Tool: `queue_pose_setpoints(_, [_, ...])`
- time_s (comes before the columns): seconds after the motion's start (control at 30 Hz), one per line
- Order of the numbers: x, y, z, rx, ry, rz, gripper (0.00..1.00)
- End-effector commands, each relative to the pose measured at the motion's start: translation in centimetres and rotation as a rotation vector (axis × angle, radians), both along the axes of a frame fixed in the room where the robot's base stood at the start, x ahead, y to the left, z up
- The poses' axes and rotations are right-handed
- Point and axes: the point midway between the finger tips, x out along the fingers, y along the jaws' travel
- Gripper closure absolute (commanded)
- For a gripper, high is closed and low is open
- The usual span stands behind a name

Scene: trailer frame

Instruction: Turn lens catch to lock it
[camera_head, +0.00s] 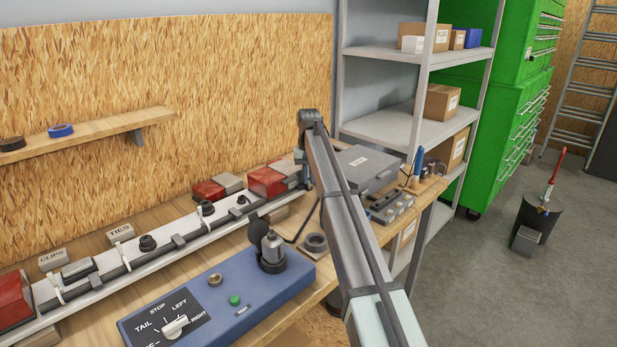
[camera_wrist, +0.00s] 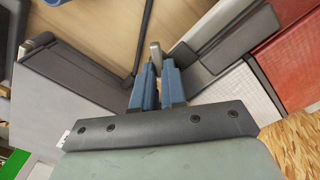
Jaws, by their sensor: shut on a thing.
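In the wrist view, my gripper (camera_wrist: 158,68) has its two blue fingers close together on a small grey metal catch (camera_wrist: 155,50). The catch's rounded upper end stands out beyond the fingertips. A red lens (camera_wrist: 291,62) and a pale grey ribbed lens (camera_wrist: 246,92) lie to the right of the fingers. In the head view, the red lamp (camera_head: 267,182) sits at the far right end of the white trailer frame bar (camera_head: 205,226). My arm stands in front of that end, and the catch and fingertips cannot be made out there.
A blue control box (camera_head: 235,303) with a knob stands in front of the bar. A grey case (camera_head: 365,166) lies right of my arm; in the wrist view, a dark case edge (camera_wrist: 70,78) is left of the fingers. A dark cable (camera_wrist: 143,38) runs close by.

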Motion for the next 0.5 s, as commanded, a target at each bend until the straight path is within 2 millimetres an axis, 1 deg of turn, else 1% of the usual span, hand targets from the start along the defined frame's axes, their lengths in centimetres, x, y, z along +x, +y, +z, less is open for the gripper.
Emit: queue_pose_setpoints(0.5, [0.01,0.0,0.02,0.0,0.0,-0.489,1.0])
